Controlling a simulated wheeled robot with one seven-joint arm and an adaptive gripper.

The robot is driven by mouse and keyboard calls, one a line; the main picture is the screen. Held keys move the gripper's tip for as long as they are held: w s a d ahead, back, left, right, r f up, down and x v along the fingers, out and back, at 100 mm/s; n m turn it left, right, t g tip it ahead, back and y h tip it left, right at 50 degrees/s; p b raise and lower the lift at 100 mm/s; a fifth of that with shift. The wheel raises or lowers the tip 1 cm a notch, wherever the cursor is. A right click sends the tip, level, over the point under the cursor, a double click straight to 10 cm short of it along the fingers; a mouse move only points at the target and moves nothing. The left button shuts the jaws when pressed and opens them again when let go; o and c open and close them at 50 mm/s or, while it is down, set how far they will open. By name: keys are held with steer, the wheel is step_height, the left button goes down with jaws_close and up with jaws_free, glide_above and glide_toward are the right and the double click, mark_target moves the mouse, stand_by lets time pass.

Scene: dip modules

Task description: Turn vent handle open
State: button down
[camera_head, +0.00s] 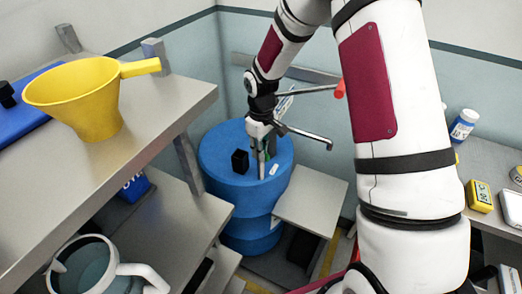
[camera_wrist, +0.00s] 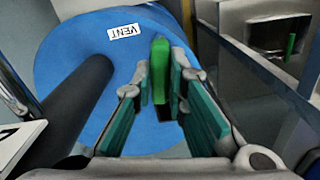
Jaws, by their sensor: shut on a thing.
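A blue drum (camera_head: 222,155) stands on the floor in the corner, and its top also fills much of the wrist view (camera_wrist: 75,50). A white label reading VENT (camera_wrist: 125,32) lies on its top, next to a green vent handle (camera_wrist: 160,62). My gripper (camera_head: 263,160) reaches down over the drum top. In the wrist view its teal-padded fingers (camera_wrist: 160,100) are shut on the green handle, one on each side. The handle's near end is partly hidden between the fingers, and in the head view most of it is hidden by my gripper.
A black upright post (camera_head: 240,161) rises from the drum top, close beside my gripper. A metal shelf (camera_head: 165,105) with a yellow funnel (camera_head: 92,98) stands to the left. A grey panel (camera_head: 311,199) sits right of the drum. Metal bars (camera_head: 305,134) stick out behind my gripper.

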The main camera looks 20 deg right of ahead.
steer(key=shift+n, duration=1)
steer(key=c, duration=1.6)
jaws_free()
steer(key=shift+r, duration=0.1)
step_height(320, 180, up, 12)
